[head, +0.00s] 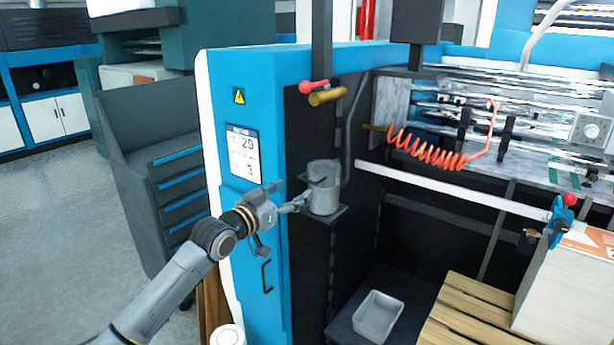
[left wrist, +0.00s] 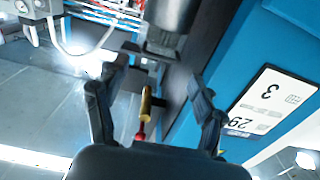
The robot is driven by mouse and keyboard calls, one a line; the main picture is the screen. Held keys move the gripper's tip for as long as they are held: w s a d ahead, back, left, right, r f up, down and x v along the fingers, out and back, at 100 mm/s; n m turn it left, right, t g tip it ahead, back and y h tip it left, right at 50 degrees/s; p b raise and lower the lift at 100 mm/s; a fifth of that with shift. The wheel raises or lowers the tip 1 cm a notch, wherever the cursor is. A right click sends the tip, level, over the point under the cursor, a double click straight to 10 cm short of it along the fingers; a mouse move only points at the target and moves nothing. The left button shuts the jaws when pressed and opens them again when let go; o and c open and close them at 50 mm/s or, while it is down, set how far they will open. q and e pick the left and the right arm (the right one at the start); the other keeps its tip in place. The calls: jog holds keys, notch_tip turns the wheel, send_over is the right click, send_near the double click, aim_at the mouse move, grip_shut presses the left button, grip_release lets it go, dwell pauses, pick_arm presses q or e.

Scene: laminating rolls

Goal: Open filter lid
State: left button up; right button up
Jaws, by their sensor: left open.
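The filter (head: 323,198) is a grey cylinder standing upright on a small dark bracket on the machine's dark side. Its upper part, a grey cap that looks like the lid (head: 322,170), sits on top. My left gripper (head: 301,202) reaches in from the left, beside the filter's lower body and below the lid. In the left wrist view a grey cylinder (left wrist: 172,14), probably the filter, enters from the top edge. There my left gripper (left wrist: 160,72) is open, with nothing held between its fingers. Contact with the filter cannot be told. My right gripper is not in view.
A brass valve (head: 327,96) with a red handle sticks out above the filter. The blue machine panel (head: 237,125) stands close to my left arm. A grey tray (head: 378,317) lies below, and a wooden pallet (head: 470,318) is at the lower right.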

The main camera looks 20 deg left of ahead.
aim_at(308, 181)
pick_arm(q)
jog(key=p+x, duration=0.1)
jog(key=x, duration=0.4)
jog(key=shift+w+r, duration=0.1)
jog(key=shift+w, duration=0.1)
jog(key=shift+x, duration=0.8)
